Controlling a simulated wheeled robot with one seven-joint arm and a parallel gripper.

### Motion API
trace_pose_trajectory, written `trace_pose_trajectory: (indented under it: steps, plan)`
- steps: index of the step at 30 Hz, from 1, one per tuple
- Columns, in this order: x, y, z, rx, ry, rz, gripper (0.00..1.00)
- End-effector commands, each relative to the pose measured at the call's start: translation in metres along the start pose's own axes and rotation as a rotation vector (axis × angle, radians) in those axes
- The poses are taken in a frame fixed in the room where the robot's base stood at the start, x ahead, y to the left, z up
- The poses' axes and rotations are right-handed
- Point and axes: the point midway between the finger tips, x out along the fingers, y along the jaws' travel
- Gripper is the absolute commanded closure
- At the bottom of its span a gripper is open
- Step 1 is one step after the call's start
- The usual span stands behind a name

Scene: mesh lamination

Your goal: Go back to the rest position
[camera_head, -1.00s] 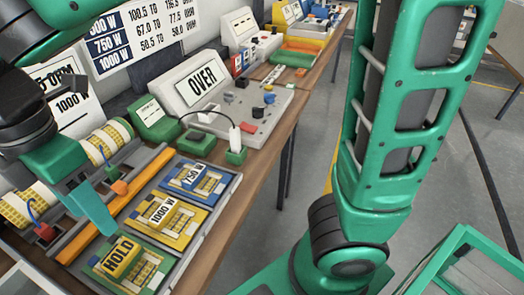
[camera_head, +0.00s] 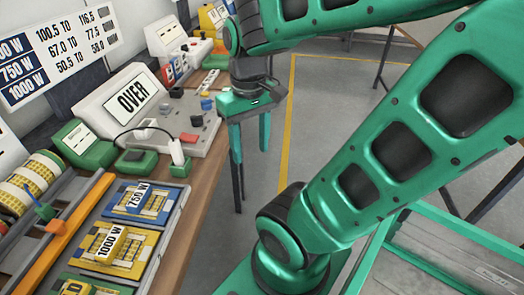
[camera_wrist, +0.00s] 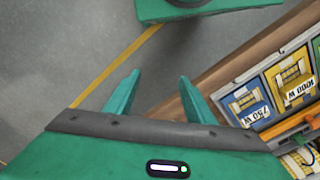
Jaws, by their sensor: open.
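My gripper (camera_head: 250,136) hangs beyond the right edge of the workbench (camera_head: 203,198), over the grey floor. Its two green fingers point down, apart and with nothing between them. In the wrist view my gripper (camera_wrist: 155,98) also shows open and empty, with floor and the bench edge (camera_wrist: 225,75) behind its fingers.
Open floor (camera_head: 335,100) lies right of the bench.

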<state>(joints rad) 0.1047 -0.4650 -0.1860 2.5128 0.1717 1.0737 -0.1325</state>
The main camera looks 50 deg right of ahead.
Motion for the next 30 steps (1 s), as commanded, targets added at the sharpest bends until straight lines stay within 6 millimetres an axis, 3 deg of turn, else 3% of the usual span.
trace_pose_trajectory:
  steps: [3, 8, 23, 25, 30]
  plan:
    - [0.008, 0.021, 0.018, 0.172, -0.001, -0.007, 0.51]
    - [0.013, 0.029, 0.029, 0.265, -0.003, -0.011, 0.51]
    - [0.013, 0.029, 0.029, 0.266, -0.004, -0.010, 0.51]
    - [0.018, 0.026, 0.017, 0.267, -0.017, -0.004, 0.51]
    - [0.018, 0.026, 0.017, 0.266, -0.016, -0.004, 0.51]
